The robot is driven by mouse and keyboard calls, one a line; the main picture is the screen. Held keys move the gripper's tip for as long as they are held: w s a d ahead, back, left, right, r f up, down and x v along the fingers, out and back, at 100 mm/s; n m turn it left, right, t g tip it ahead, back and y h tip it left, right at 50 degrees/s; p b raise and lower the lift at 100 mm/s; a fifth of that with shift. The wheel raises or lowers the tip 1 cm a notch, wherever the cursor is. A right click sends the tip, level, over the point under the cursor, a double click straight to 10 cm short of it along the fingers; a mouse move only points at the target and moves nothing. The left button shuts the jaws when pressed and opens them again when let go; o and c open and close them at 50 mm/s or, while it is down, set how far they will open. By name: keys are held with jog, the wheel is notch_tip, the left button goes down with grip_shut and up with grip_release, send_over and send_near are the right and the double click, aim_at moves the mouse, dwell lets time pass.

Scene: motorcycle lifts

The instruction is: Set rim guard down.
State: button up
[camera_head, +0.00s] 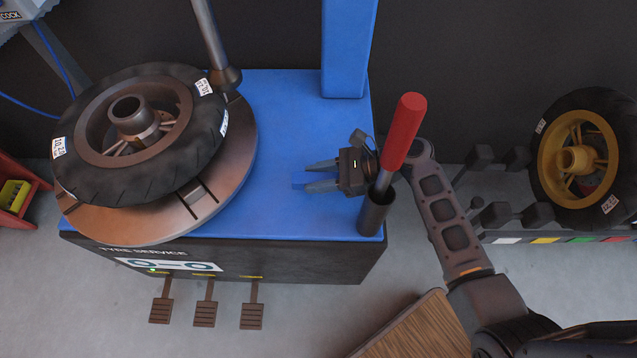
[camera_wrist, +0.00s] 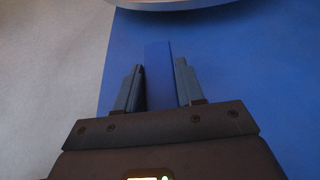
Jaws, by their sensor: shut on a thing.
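The rim guard (camera_head: 298,181) is a small blue piece, close in colour to the blue machine top (camera_head: 290,115). My gripper (camera_head: 308,177) is shut on it, above the machine top. In the wrist view, the rim guard (camera_wrist: 159,75) stands out between the two grey fingers of my gripper (camera_wrist: 160,82) and extends past their tips. Its blue blends with the surface behind it, so I cannot tell whether it touches the top.
A tyre (camera_head: 140,135) lies on the round turntable (camera_head: 215,190) to the left. A red-handled tool (camera_head: 403,130) stands in a dark holder (camera_head: 374,216) close to my gripper's right. A blue column (camera_head: 348,50) rises behind. Bare blue top lies around the gripper.

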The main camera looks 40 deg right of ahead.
jog(key=shift+f, duration=1.7)
jog(key=shift+f+b, duration=0.1)
jog(key=shift+b, duration=0.2)
jog(key=o, duration=1.1)
jog(key=p+v, duration=0.1)
jog(key=v, duration=1.1)
